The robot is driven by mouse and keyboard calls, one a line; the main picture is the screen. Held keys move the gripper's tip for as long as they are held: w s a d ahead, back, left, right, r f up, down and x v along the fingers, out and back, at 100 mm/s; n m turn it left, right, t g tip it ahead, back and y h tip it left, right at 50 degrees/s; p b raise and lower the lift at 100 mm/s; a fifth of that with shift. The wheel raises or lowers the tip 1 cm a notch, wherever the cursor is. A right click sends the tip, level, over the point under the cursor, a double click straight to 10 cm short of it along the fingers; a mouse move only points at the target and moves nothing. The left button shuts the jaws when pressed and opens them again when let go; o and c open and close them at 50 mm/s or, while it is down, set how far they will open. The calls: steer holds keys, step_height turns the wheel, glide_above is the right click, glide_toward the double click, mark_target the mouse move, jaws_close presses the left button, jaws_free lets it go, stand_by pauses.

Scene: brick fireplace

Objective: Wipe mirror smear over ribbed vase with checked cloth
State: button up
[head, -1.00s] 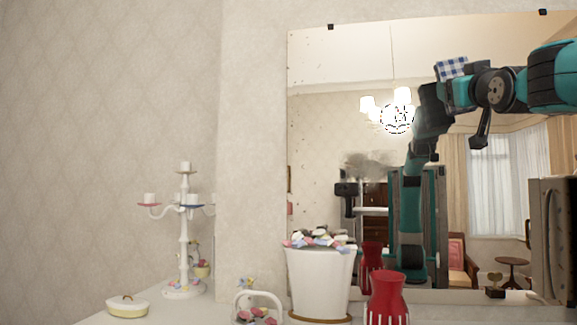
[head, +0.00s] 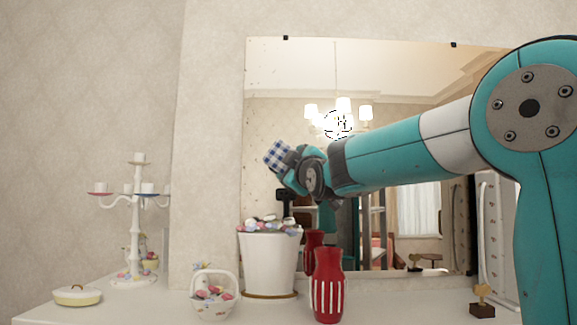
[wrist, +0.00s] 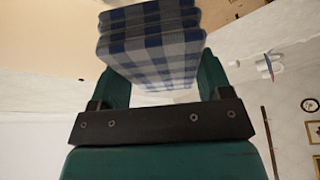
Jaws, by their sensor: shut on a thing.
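The blue-and-white checked cloth (head: 277,154) is held in my gripper (head: 287,165), which is shut on it. In the wrist view the folded cloth (wrist: 152,45) sits between the fingers. The gripper is in front of the mirror (head: 290,75), above the white pot; I cannot tell whether the cloth touches the glass. The red vase with white vertical ribs (head: 328,286) stands on the shelf, lower right of the gripper. A black scribble-like mark (head: 338,124) shows on the mirror above this vase. The grey smear seen earlier is not visible now, probably behind my arm.
A white pot with coloured pieces (head: 268,262), a white basket (head: 214,293), a white candelabrum (head: 136,225) and a lidded yellow dish (head: 78,296) stand on the white shelf (head: 180,312). A small wooden object (head: 482,300) is at the right.

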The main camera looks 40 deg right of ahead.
steer(key=w+d+p, duration=0.3)
steer(key=w+d, duration=0.1)
steer(key=shift+w, duration=0.2)
steer(key=shift+s+d, duration=0.1)
steer(key=shift+d, duration=0.1)
stand_by(0.4)
steer(key=shift+w+f+p, duration=0.1)
steer(key=shift+w+p, duration=0.2)
steer(key=shift+w, duration=0.45)
steer(key=shift+w+d, duration=0.25)
steer(key=shift+d, duration=0.2)
